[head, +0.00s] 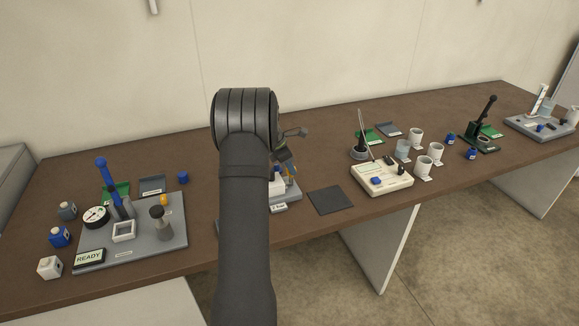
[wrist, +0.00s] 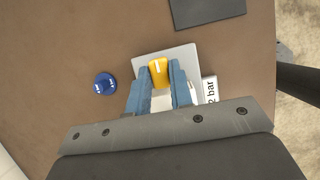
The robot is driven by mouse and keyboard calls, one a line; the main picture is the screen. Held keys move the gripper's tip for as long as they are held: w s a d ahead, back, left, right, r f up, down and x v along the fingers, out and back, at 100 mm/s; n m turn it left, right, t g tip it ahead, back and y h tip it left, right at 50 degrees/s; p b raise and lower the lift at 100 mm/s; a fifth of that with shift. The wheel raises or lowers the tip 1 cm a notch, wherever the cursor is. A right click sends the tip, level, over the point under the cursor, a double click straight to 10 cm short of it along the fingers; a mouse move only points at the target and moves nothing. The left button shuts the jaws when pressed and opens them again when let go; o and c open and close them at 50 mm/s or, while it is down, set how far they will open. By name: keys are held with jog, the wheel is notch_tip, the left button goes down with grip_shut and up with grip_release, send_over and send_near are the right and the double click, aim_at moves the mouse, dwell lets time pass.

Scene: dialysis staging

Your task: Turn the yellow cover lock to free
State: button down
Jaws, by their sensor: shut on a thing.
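The yellow cover lock (wrist: 158,68) shows in the wrist view as a small yellow knob with a white mark, above a light grey plate (wrist: 185,54). My gripper (wrist: 160,78) has its two blue fingers on either side of the lock and is shut on it. The lower part of the lock and what lies under it are hidden by the fingers and gripper body. In the head view my arm covers most of this station, and only part of my gripper (head: 289,172) shows beside it.
A white "2 bar" label (wrist: 211,90) lies right of the fingers. A blue round knob (wrist: 104,84) is on the left. A dark square pad (head: 330,200) lies right of the station. Another station (head: 170,236) stands left, and a cream box (head: 381,179) stands right.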

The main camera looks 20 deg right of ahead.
jog(key=shift+m, duration=0.3)
jog(key=m+g, duration=0.1)
jog(key=m, duration=0.2)
jog(key=shift+w+m+g, duration=0.15)
jog(key=shift+m+g, duration=0.25)
jog(key=m+g+y, duration=0.1)
jog(key=m, duration=0.3)
jog(key=shift+w+d+m, duration=0.1)
jog(key=shift+m, duration=0.2)
jog(key=m, duration=0.2)
jog(key=m+g+y, duration=0.1)
jog(key=m, duration=0.1)
jog(key=shift+d+y, duration=0.1)
jog(key=shift+y, duration=0.2)
jog(key=m+y, duration=0.1)
jog(key=m, duration=0.3)
jog(key=shift+d+m+g+y, duration=0.1)
jog(key=shift+m+g+y, duration=0.2)
jog(key=shift+y, duration=0.1)
jog(key=c, duration=1.3)
grip_release()
